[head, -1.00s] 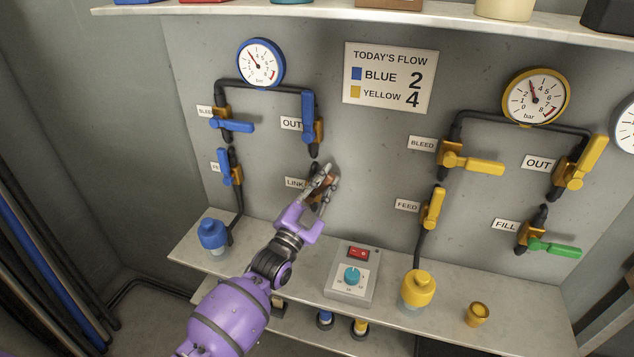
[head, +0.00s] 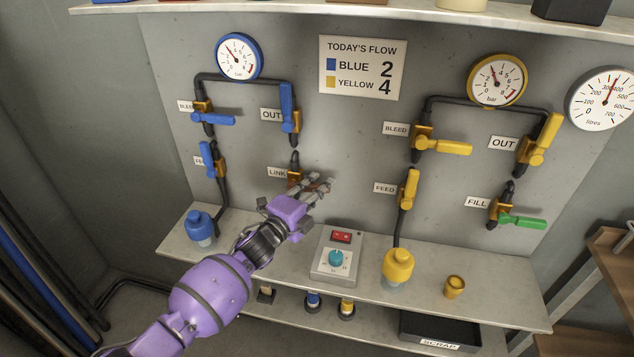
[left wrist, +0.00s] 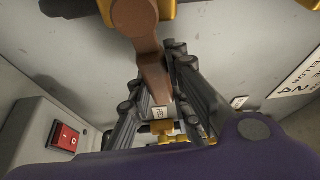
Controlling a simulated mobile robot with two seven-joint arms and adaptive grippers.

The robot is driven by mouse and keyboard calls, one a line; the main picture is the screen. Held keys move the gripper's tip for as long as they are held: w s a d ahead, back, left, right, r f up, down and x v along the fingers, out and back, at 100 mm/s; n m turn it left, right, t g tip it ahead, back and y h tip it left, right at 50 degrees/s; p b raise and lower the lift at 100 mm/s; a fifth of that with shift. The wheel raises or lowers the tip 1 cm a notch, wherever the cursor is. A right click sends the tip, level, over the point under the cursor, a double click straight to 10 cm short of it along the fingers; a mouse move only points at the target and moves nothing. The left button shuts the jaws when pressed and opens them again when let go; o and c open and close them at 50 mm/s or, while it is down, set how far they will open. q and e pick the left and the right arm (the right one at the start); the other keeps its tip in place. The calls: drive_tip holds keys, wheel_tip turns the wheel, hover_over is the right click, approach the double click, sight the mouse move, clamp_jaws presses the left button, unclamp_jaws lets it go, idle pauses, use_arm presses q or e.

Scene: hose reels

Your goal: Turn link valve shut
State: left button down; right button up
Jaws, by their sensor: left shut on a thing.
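The link valve (head: 294,178) sits on the grey panel, right of its LINK label (head: 277,172), with a brass body on a black pipe. Its brown lever (left wrist: 152,65) runs down between my fingers in the left wrist view. In the head view the fingers hide most of the lever, which reaches out to the right of the valve body. My left gripper (head: 322,184) is shut on this lever. My right gripper is not in view.
Blue OUT valve (head: 290,108) is above the link valve. A control box (head: 336,256) with red switch and teal knob stands on the shelf (head: 440,290) below my gripper. Yellow FEED valve (head: 409,190) is to the right. The panel between link and FEED valves is clear.

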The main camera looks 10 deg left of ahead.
use_arm(q)
drive_tip(key=shift+f+m, duration=0.25)
drive_tip(key=shift+m, duration=0.25)
drive_tip(key=shift+f+g, duration=0.2)
drive_tip(key=shift+g, duration=0.1)
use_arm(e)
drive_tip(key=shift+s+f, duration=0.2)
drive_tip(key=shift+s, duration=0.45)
use_arm(q)
drive_tip(key=shift+f, duration=0.1)
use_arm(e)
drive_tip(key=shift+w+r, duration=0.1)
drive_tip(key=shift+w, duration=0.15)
use_arm(q)
drive_tip(key=c, duration=1.6)
unclamp_jaws()
drive_tip(key=shift+s, duration=0.1)
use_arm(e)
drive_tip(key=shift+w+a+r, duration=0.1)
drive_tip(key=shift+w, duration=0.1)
use_arm(q)
drive_tip(key=v, duration=1.2)
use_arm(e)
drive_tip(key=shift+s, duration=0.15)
